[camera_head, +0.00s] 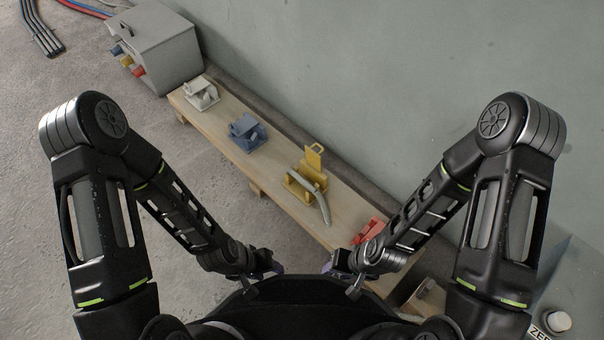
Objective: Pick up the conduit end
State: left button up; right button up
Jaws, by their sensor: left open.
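The wooden bench (209,122) runs along the grey wall. It also bears a white bracket (201,93), a blue bracket (247,133) and a red one (368,231), partly behind my right arm. A grey box (166,48) with coloured connectors stands at the far end.

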aim_at(291, 171)
jog(key=j+z, duration=0.15)
jog(key=z, duration=0.25)
jog(key=j+z, duration=0.1)
jog(key=z, duration=0.25)
jog(key=j+z, duration=0.15)
jog(key=z, duration=0.25)
jog(key=j+z, duration=0.1)
jog(key=z, duration=0.3)
jog(key=k+l, duration=0.05)
